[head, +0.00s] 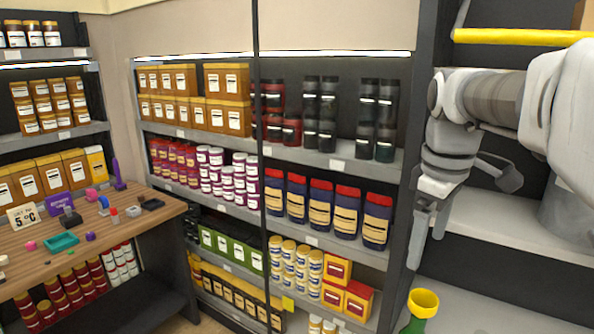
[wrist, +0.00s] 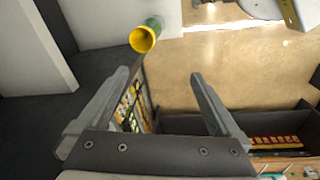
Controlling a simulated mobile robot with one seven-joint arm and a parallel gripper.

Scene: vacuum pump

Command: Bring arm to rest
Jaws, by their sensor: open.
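My gripper (head: 428,238) hangs from my arm at the right of the head view, fingers pointing down, in front of the shelving's dark end panel. In the wrist view my gripper (wrist: 160,100) shows its two fingers spread wide apart with nothing between them. It is open and empty. My arm is bent, with its upper links reaching in from the right edge of the head view.
A green item with a yellow funnel-like top (head: 423,302) stands below my gripper; it also shows in the wrist view (wrist: 143,38). Stocked shelves (head: 320,166) fill the middle. A wooden table (head: 110,232) with small objects is left. A yellow bar (head: 520,37) runs upper right.

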